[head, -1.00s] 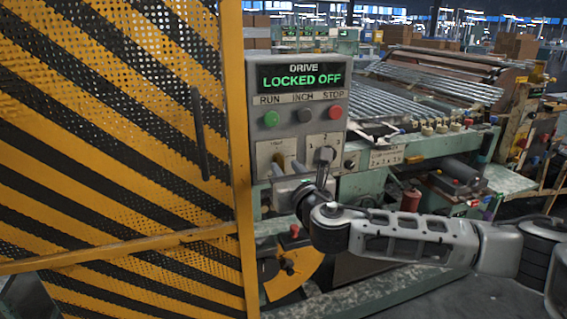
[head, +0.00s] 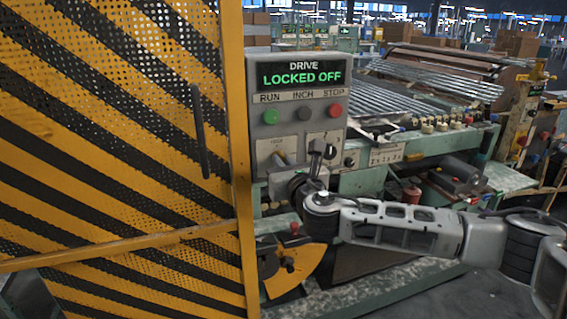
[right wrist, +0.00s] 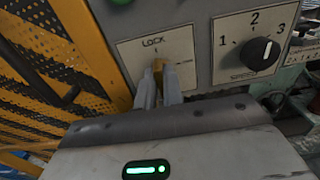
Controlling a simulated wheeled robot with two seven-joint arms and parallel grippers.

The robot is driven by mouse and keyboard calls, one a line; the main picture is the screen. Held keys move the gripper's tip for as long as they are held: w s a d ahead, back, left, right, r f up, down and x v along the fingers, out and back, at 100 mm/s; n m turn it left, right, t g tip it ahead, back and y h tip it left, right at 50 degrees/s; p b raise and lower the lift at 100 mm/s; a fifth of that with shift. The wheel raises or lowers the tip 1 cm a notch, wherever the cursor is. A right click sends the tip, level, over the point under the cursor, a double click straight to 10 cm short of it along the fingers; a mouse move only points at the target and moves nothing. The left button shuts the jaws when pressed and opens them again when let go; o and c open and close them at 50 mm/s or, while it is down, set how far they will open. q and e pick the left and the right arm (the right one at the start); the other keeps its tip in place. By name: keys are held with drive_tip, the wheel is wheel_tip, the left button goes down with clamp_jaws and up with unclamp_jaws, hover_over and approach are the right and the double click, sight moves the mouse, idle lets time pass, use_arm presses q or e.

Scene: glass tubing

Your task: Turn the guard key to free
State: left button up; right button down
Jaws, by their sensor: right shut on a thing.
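The brass guard key (right wrist: 158,66) stands in the plate marked LOCK (right wrist: 183,45) in the right wrist view. My right gripper (right wrist: 159,84) is shut on the key, one finger on each side of it. In the head view my right gripper (head: 283,160) reaches the lock plate (head: 262,146) on the grey control box (head: 256,97), and its wrist hides part of that area. The display (head: 301,75) reads DRIVE LOCKED OFF. The yellow-and-black guard (head: 120,130) stands upright at the left. My left gripper is not in view.
Close to the right of the lock plate is a black selector knob (right wrist: 260,54) marked 1, 2, 3. Green, dark and red buttons (head: 304,114) sit above. A machine bed with glass tubes (head: 425,90) extends to the right. The guard's frame is close on the left.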

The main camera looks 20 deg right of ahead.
drive_tip(key=shift+m, duration=0.3)
drive_tip(key=shift+d+f+m, duration=0.1)
drive_tip(key=shift+f+m, duration=0.05)
drive_tip(key=shift+m, duration=4.1)
drive_tip(key=shift+d+f+m, duration=0.1)
drive_tip(key=shift+m, duration=4.15)
drive_tip(key=c, duration=1.5)
unclamp_jaws()
